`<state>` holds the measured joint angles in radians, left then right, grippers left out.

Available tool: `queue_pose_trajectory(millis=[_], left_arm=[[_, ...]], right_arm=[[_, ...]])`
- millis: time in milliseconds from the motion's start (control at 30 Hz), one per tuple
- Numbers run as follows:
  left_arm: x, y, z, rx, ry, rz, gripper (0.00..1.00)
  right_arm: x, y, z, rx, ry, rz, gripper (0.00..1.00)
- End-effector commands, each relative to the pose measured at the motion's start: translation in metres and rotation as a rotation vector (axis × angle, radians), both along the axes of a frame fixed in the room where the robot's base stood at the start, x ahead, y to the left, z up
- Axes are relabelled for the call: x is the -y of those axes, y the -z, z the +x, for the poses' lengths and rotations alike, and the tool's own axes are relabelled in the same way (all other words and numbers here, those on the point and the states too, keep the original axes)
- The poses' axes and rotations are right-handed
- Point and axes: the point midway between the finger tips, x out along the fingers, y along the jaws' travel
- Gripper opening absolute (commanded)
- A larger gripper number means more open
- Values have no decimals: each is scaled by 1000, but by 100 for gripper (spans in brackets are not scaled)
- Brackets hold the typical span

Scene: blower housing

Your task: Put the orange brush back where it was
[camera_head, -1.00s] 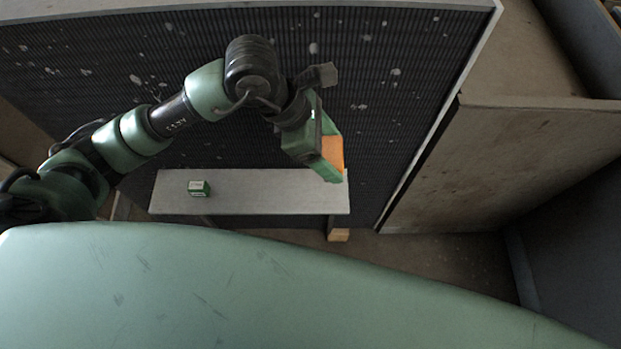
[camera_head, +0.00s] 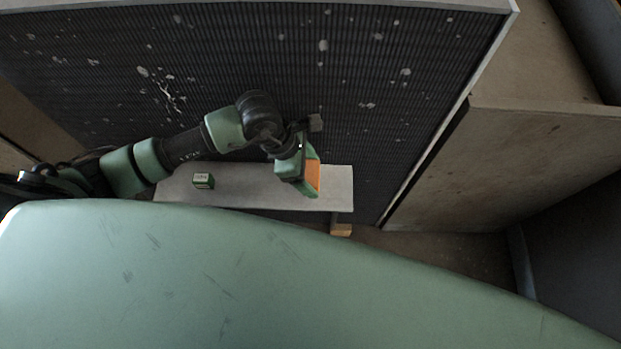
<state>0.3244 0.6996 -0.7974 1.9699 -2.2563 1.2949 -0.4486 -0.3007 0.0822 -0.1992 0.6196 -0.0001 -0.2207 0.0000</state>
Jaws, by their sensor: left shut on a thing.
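The orange brush (camera_head: 313,179) shows as an orange block between the fingers of my left gripper (camera_head: 306,184). The gripper is shut on it, with its green fingers covering part of the brush. In this view the gripper and brush overlap the right half of a pale grey bench (camera_head: 338,186). I cannot tell whether the brush touches the bench top. My right gripper is not in view.
A dark ribbed panel with pale spots (camera_head: 365,70) stands behind. A tan block (camera_head: 341,230) is under the bench's right end. A beige cabinet (camera_head: 500,165) stands at the right.

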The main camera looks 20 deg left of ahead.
Motion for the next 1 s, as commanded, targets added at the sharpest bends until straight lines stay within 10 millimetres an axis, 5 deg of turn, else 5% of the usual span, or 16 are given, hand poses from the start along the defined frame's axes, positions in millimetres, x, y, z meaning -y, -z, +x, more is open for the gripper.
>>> queue_pose_trajectory(millis=[300,667,700,733,767,1000], left_arm=[[0,41,-1,-3,-1,-1,14],[0,46,0,0,-1,-1,14],[0,46,0,0,-1,0,78],[0,46,0,0,-1,0,86],[0,45,0,0,-1,0,94],[0,45,0,0,-1,0,94]], right_arm=[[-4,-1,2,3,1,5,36],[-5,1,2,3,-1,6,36],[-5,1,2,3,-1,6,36],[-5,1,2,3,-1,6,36],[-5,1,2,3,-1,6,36],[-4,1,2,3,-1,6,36]])
